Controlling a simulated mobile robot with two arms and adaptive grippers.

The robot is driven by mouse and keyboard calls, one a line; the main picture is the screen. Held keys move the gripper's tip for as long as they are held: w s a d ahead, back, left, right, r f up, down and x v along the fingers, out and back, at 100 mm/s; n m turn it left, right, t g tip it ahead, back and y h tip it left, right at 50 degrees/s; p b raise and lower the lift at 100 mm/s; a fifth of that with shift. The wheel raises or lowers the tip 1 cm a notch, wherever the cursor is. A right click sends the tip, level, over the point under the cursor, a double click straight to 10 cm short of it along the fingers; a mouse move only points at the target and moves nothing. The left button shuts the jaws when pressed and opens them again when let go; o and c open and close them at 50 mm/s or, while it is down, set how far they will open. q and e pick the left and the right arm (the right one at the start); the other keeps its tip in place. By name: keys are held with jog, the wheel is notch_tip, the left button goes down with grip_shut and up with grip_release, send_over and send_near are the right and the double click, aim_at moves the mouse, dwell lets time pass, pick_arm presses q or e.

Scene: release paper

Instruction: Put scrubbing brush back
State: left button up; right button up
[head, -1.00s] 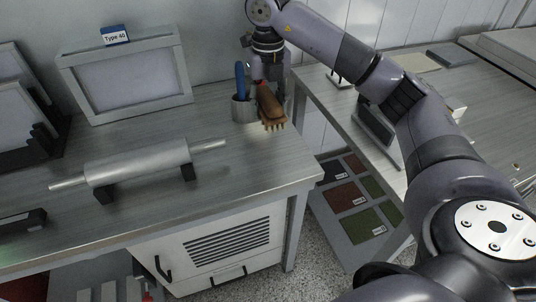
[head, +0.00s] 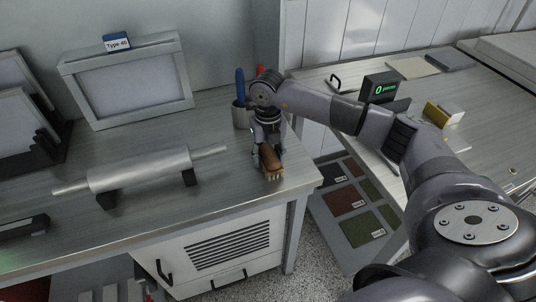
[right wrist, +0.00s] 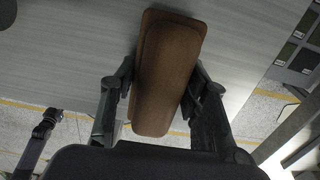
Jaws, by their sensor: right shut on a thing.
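The scrubbing brush (head: 271,160) has a brown wooden back and pale bristles. My right gripper (head: 266,156) is shut on it, near the front right corner of the workbench. In the right wrist view, the brown back of the brush (right wrist: 168,70) fills the space between the two fingers (right wrist: 165,95), one on each side. In the head view the bristles point down at or just above the bench top; I cannot tell whether they touch. A grey cup (head: 240,116) with a blue-handled tool stands behind the gripper. My left gripper does not show in the head view.
A roller (head: 140,168) lies on black supports on the workbench (head: 225,190). A framed screen (head: 127,80) labelled Type 40 stands behind it. To the right, another table holds a device with a green display (head: 380,88) and a yellow-and-white block (head: 437,114). Open bench lies between roller and brush.

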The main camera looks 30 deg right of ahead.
aim_at(268, 150)
jog(key=shift+f, duration=0.1)
jog(key=o, duration=1)
jog(key=shift+r, duration=0.2)
notch_tip(268, 150, up, 12)
jog(key=shift+b, duration=1)
